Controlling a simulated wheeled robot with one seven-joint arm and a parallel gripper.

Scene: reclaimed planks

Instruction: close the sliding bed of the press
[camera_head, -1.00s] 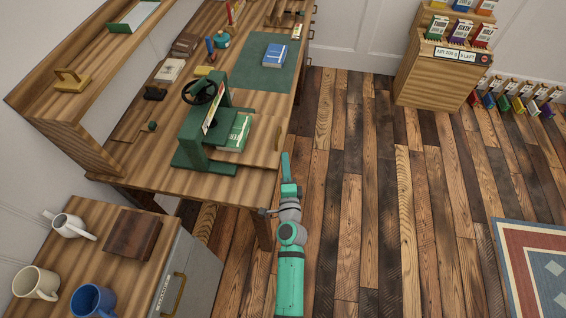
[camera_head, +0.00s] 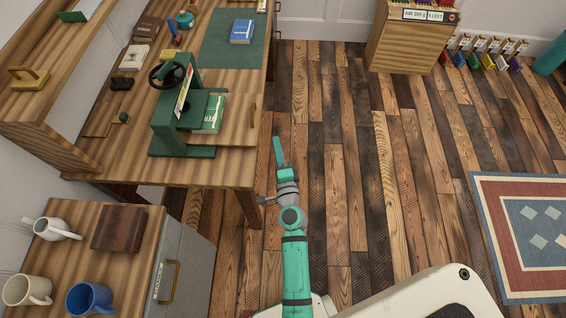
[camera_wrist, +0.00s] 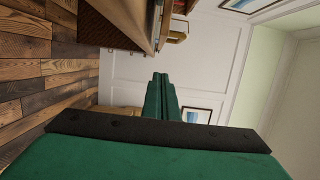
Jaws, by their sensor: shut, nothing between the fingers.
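The green press (camera_head: 178,130) with a black handwheel stands on the wooden workbench (camera_head: 130,175). Its wooden sliding bed (camera_head: 236,133) sticks out on the right side, toward the bench's front edge. A green book (camera_head: 213,114) lies on the bed, partly under the press frame. In the wrist view the closed fingers (camera_wrist: 162,97) point toward a white wall; the press is not recognisable there.
A green mat (camera_head: 232,52) with a blue book (camera_head: 242,31) lies farther back on the bench. A side cabinet (camera_head: 190,265) with mugs (camera_head: 90,298) stands at the lower left. The plank floor (camera_head: 340,150) right of the bench is clear up to a rug (camera_head: 485,240).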

